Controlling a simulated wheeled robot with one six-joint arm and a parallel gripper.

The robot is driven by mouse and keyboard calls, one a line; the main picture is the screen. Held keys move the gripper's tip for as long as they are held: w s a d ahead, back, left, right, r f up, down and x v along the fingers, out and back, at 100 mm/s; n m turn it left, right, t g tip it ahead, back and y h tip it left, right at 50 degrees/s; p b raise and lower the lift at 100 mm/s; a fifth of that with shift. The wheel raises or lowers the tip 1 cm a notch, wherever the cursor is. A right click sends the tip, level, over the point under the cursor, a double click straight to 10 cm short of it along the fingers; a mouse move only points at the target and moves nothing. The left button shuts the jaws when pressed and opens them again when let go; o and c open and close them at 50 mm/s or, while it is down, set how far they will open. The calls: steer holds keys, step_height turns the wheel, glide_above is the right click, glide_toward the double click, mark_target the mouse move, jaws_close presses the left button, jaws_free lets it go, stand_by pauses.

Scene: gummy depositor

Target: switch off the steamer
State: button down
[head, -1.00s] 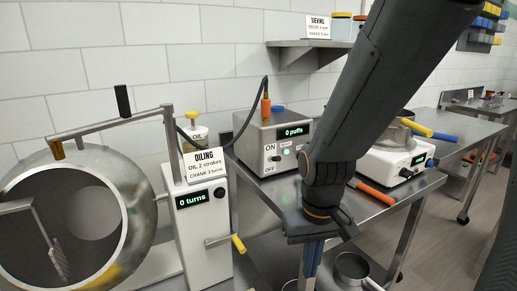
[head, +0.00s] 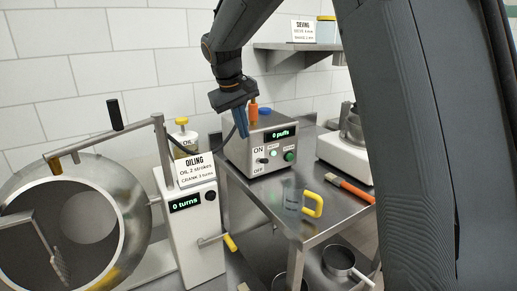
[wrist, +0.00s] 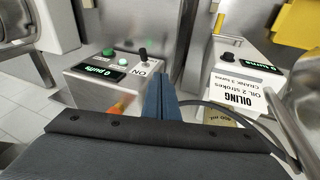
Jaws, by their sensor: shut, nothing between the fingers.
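The steamer is a grey metal box (head: 238,150) with a "0 puffs" display, on the steel table in the head view; it also shows upside down in the wrist view (wrist: 88,82). Its front has a small black toggle switch (head: 262,160) between ON and OFF labels, a small pale green lamp (head: 273,154) and a round green button (head: 290,156). The switch shows in the wrist view (wrist: 143,53); I cannot tell which way it is set. My gripper (head: 243,134) is shut and empty, pointing down by the steamer's upper left. Its blue fingers (wrist: 160,90) appear apart from the switch.
An orange nozzle (head: 253,113) with a dark hose stands by the steamer's top, close to my gripper. The oiling machine (head: 190,240) stands to the left, beside a drum (head: 135,185). A clear jug with a yellow handle (head: 313,204) and an orange-handled brush (head: 350,189) are at right.

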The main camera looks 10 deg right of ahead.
steer(key=shift+w+a+r, duration=0.2)
steer(key=shift+w+r, duration=0.3)
steer(key=shift+r, duration=0.05)
steer(key=shift+f, duration=0.15)
steer(key=p, duration=0.3)
glide_toward(263, 161)
steer(key=w+a+f, duration=0.2)
steer(key=a+f, duration=0.1)
steer(key=shift+w+f, duration=0.15)
steer(key=shift+f, duration=0.1)
steer(key=shift+w+d+f+p, duration=0.1)
steer(key=shift+d+f+p, duration=0.1)
steer(key=shift+d+f, duration=0.25)
steer(key=shift+d+f+p, duration=0.25)
steer(key=shift+d, duration=0.4)
steer(key=shift+w+d+f+p, duration=0.1)
steer(key=shift+d+f+p, duration=0.1)
steer(key=shift+d+f, duration=0.25)
